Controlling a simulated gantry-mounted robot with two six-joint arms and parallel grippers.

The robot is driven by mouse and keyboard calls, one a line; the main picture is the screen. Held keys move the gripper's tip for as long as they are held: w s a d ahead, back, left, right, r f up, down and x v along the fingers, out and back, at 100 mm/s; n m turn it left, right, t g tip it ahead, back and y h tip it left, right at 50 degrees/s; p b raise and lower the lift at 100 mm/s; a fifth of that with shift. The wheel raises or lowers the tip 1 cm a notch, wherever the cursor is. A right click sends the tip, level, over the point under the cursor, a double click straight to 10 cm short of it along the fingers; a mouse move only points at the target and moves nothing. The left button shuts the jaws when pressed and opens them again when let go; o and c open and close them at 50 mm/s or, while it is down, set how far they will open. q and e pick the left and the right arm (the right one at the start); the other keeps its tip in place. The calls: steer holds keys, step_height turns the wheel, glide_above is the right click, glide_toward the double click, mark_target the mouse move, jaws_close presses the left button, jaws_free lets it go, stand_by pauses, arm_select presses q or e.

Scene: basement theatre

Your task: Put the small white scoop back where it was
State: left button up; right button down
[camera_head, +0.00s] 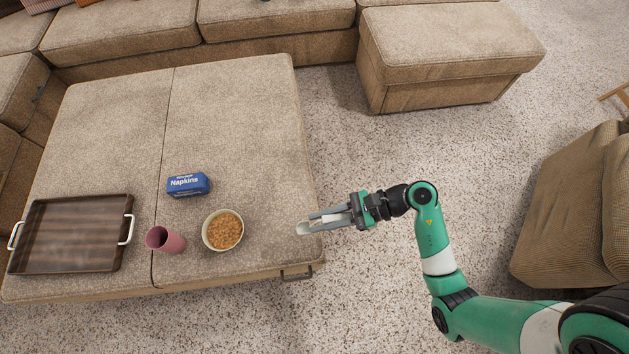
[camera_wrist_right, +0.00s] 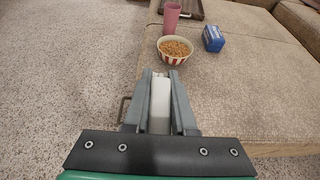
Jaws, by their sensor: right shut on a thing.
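My right gripper (camera_head: 333,217) is shut on the small white scoop (camera_head: 308,227). It holds the scoop above the right edge of the beige upholstered surface (camera_head: 250,120), to the right of the bowl. In the right wrist view the white scoop (camera_wrist_right: 160,104) lies between the two grey fingers. A bowl (camera_head: 222,230) filled with small tan-brown pieces stands on the surface; in the wrist view the bowl (camera_wrist_right: 174,50) has red and white stripes. My left gripper is not in view.
A pink cup (camera_head: 165,240) is left of the bowl, with a blue napkins pack (camera_head: 188,185) behind. A dark wooden tray (camera_head: 70,235) with white handles lies at the far left. An ottoman (camera_head: 445,50) stands at the back right.

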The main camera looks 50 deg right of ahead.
steer(key=w+a+f+b, duration=0.1)
steer(key=w+f+b, duration=0.2)
steer(key=w, duration=0.1)
steer(key=w+a+f+b, duration=0.1)
steer(key=w+f+b, duration=0.2)
steer(key=w+f, duration=0.1)
steer(key=w+a+f+b, duration=0.1)
steer(key=w+f+b, duration=0.2)
steer(key=w+f, duration=0.1)
steer(key=shift+w+a+f+b, duration=0.1)
steer(key=shift+w+b, duration=0.3)
steer(key=shift+w, duration=0.15)
steer(key=f+b, duration=0.3)
steer(key=shift+w+f, duration=0.25)
steer(key=shift+f, duration=0.15)
steer(key=shift+s+r, duration=0.1)
steer(key=shift+r, duration=0.05)
